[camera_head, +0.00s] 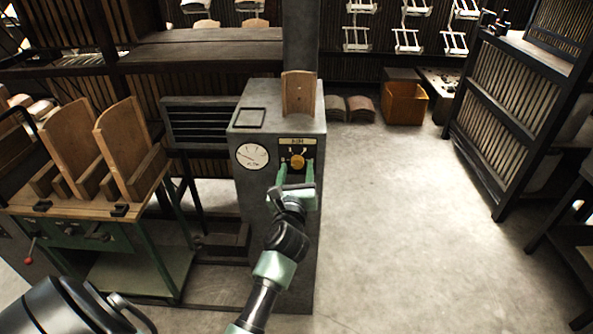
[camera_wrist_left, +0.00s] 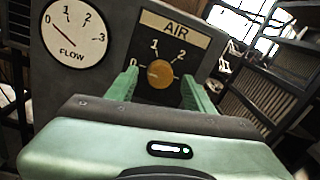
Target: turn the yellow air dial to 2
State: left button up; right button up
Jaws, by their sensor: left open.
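The yellow air dial (camera_head: 297,161) sits on a dark panel marked AIR on the front of a grey cabinet (camera_head: 276,215). In the left wrist view the dial (camera_wrist_left: 160,76) has the numbers 0, 1 and 2 around it. Its small mark seems to point left, near 0. My left gripper (camera_head: 296,170) is open in front of the panel, with one green finger on each side of the dial. In the left wrist view its fingertips (camera_wrist_left: 159,80) flank the dial; I cannot tell whether they touch it. My right gripper is not in view.
A round FLOW gauge (camera_wrist_left: 75,35) beside the panel has its needle near 0. A workbench (camera_head: 95,205) with wooden chair-like pieces stands on the left. A wooden slatted rack (camera_head: 515,110) stands on the right. The floor right of the cabinet is clear.

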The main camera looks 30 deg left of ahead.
pick_arm(q)
jog(key=shift+c, duration=0.3)
grip_shut()
